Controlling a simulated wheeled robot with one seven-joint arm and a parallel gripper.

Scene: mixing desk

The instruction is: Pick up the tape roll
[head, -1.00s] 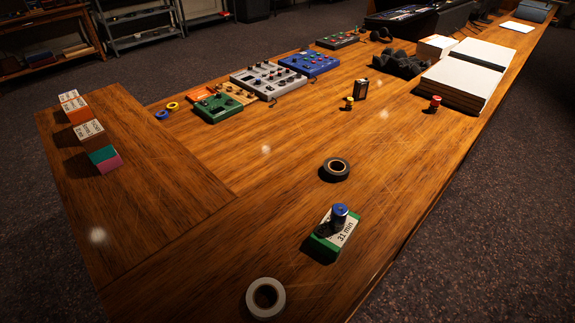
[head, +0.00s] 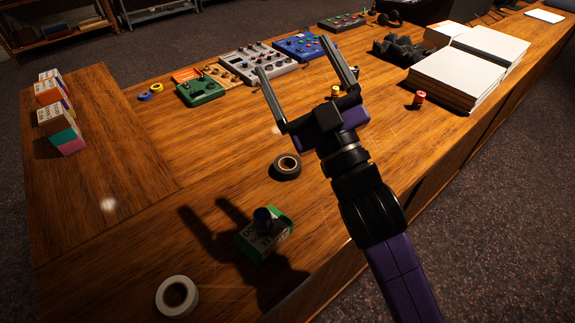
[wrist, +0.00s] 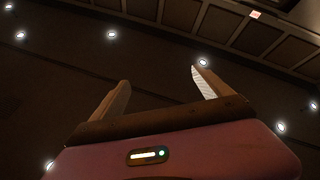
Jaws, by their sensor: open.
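A black tape roll (head: 284,175) lies flat on the wooden desk (head: 215,215) in the head view, left of my forearm. A larger pale grey tape roll (head: 163,298) lies flat near the bottom edge. My gripper (head: 291,53) is raised with its two fingers spread, pointing up and away from both rolls. Nothing is between the fingers. In the wrist view my gripper (wrist: 160,76) is open and empty against the ceiling; neither roll shows there.
A green and white box (head: 271,240) with a blue-topped item on it stands between the rolls, in my arm's shadow. Small boxes (head: 62,128) stand at left. Pedals and a mixer (head: 256,68) lie at the back; thick paper stacks (head: 455,80) are at right.

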